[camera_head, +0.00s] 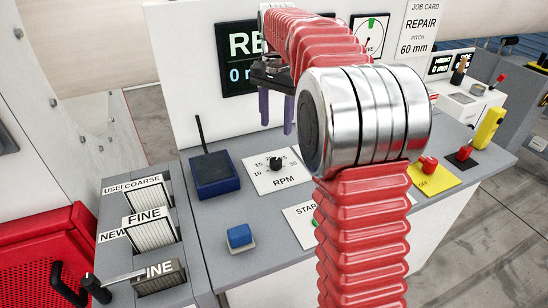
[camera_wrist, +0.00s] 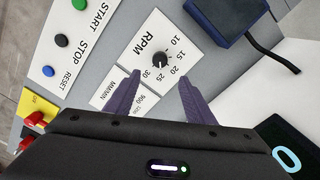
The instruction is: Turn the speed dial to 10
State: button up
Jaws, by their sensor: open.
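The speed dial (camera_head: 275,163) is a small black knob on a white RPM plate (camera_head: 291,180) with numbers from 10 to 30 around it. In the wrist view the dial (camera_wrist: 160,60) sits just beyond and between my fingertips.
A blue box with an antenna (camera_head: 215,173) stands left of the RPM plate. A display (camera_head: 236,88) rises behind.

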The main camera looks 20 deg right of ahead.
aim_at(275, 160)
notch_tip(275, 160, down, 13)
dwell(0.6)
jog(key=shift+c, duration=0.5)
jog(key=c, duration=0.9)
jog(key=shift+a, duration=0.25)
jog(key=shift+c, duration=0.3)
jog(key=shift+d, duration=0.15)
